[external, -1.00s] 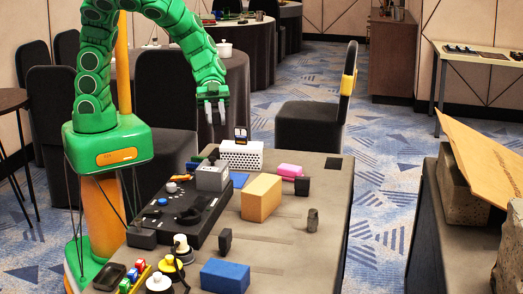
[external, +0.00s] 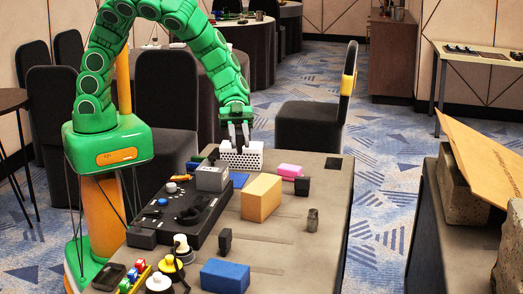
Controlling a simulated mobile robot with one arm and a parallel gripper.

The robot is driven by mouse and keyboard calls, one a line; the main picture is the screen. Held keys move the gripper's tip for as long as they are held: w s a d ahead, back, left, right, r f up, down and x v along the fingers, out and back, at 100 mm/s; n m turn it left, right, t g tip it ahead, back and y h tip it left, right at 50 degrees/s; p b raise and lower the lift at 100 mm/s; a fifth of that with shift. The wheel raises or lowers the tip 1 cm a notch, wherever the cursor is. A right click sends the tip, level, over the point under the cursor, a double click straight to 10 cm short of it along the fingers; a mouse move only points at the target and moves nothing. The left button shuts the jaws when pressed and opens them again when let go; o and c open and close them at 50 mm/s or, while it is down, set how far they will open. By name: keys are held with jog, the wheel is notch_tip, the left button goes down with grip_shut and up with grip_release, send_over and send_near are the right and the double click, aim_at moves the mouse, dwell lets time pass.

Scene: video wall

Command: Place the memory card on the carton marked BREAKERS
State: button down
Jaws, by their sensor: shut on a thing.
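My gripper (external: 239,146) is at the white perforated box (external: 255,161) near the far end of the table. Its pale fingers point down and are shut on a small dark thing at the top of that box. This seems to be the memory card, mostly hidden by the fingers. I cannot read BREAKERS on any box. The box-shaped things on the table are a tan block (external: 261,198), a blue block (external: 225,277) and a grey box (external: 212,178); which one is the carton, I cannot tell.
A black control panel (external: 178,222) fills the table's left side. Pink (external: 289,171) and small black blocks stand right of the white box. A small metal cylinder (external: 312,219) stands at the right. The table's right front (external: 300,265) is clear.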

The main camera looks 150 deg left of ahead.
jog(key=shift+w+a+f, duration=0.3)
jog(key=shift+w+f, duration=0.35)
jog(key=shift+f, duration=0.25)
jog(key=shift+w+a+f, duration=0.3)
jog(key=shift+w+f, duration=0.3)
jog(key=shift+f, duration=0.25)
jog(key=shift+w+a+f, duration=0.3)
jog(key=shift+w+f, duration=0.35)
jog(key=shift+f, duration=1.7)
jog(key=shift+f, duration=0.15)
jog(key=c, duration=0.9)
grip_release()
jog(key=shift+s+a+r, duration=0.15)
jog(key=shift+s+r, duration=0.05)
jog(key=shift+r, duration=0.1)
jog(key=v, duration=1.1)
jog(key=shift+s+a+r, duration=0.1)
jog(key=shift+s, duration=0.1)
